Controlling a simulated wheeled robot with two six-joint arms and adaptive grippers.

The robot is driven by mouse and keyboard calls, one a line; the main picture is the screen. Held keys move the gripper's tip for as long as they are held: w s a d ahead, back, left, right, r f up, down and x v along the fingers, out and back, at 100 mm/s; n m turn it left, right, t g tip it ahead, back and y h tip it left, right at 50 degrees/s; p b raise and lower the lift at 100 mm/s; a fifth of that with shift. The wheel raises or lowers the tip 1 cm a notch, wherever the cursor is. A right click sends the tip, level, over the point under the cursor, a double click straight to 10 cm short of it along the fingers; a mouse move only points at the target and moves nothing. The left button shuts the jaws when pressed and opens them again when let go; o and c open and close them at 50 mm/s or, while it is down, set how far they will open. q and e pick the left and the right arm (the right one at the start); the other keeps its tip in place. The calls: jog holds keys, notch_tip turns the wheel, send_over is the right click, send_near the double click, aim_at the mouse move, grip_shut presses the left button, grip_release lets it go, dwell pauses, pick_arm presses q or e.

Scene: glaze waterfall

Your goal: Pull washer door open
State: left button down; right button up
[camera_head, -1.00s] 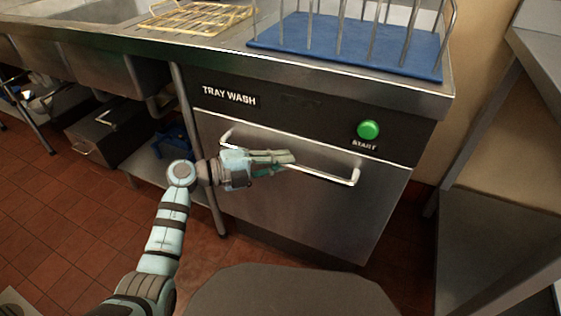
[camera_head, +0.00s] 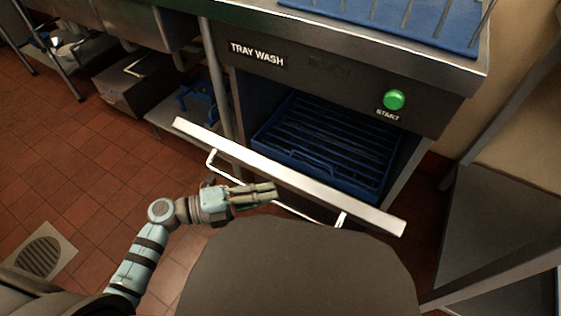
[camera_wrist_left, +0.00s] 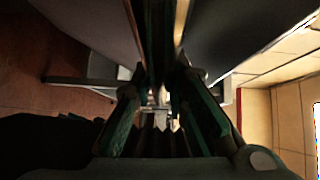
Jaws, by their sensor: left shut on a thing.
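The washer door (camera_head: 292,182) is tilted partly open, its bright top edge standing out from the machine front. Its bar handle (camera_head: 300,212) runs along the front below that edge. My left gripper (camera_head: 272,192) is shut on the middle of the handle; its fingers hide part of the bar. In the left wrist view the fingers (camera_wrist_left: 165,90) are dark and close together. Inside the tray washer a blue rack (camera_head: 325,145) shows behind the door. The green start button (camera_head: 394,100) is on the panel above. My right gripper is out of view.
The counter (camera_head: 330,32) above holds a blue tray with upright wires (camera_head: 390,20). A shelf with a blue item (camera_head: 198,102) and a grey box (camera_head: 135,80) stand left. Steel shelving (camera_head: 500,220) is at the right. Tiled floor (camera_head: 90,180) lies open at the left.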

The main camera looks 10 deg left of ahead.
pick_arm(q)
jog(key=s+a+f+b, duration=0.1)
jog(key=s+f, duration=0.3)
jog(key=shift+s+a, duration=0.2)
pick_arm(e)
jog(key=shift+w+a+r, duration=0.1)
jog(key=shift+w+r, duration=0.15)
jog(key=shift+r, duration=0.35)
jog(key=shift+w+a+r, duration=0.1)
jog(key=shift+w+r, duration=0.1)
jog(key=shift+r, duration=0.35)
pick_arm(q)
jog(key=c, duration=1.6)
grip_release()
jog(key=shift+o, duration=0.2)
jog(key=v, duration=1.2)
jog(key=shift+c, duration=0.2)
